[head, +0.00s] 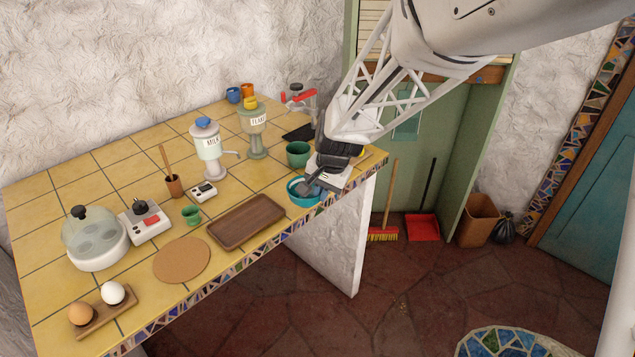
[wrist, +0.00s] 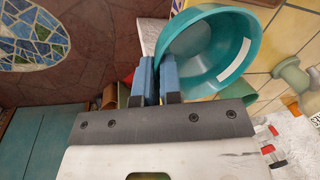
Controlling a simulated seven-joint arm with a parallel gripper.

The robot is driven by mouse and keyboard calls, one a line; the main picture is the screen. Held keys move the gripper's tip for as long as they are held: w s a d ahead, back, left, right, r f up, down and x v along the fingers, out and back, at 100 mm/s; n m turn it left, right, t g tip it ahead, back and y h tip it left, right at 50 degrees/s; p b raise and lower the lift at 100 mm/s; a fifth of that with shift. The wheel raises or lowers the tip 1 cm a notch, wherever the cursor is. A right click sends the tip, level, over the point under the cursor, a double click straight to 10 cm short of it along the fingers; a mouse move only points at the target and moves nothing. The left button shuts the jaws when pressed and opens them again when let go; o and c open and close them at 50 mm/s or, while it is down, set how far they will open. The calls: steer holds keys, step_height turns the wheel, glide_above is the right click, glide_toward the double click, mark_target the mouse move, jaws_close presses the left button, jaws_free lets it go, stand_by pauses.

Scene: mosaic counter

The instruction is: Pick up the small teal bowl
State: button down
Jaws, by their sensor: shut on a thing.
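The small teal bowl (head: 301,193) is at the right front edge of the yellow tiled counter (head: 225,183). In the wrist view the bowl (wrist: 240,52) fills the upper middle, with a white strip on its inner wall. My gripper (head: 312,187) reaches it from the right. Its two blue fingers (wrist: 157,75) are shut on the bowl's rim, one finger on each side of the wall. Part of the bowl is hidden behind my gripper in the head view. I cannot tell whether the bowl touches the counter.
A green cup (head: 298,154) stands just behind the bowl. A brown wooden tray (head: 246,221) lies to its left. A milk dispenser (head: 209,150) and a flake dispenser (head: 254,130) stand farther back. The counter's front edge is close to the bowl.

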steer(key=s+d, duration=0.1)
steer(key=s, duration=0.5)
steer(key=shift+s+d+r, duration=0.25)
steer(key=shift+d+r, duration=0.05)
steer(key=shift+d, duration=0.05)
steer(key=shift+w, duration=0.1)
stand_by(0.4)
steer(key=w+a+r, duration=0.2)
steer(key=w+a, duration=1.3)
steer(key=w, duration=0.4)
steer(key=shift+w+a, duration=0.25)
steer(key=shift+w, duration=0.15)
steer(key=shift+f, duration=0.3)
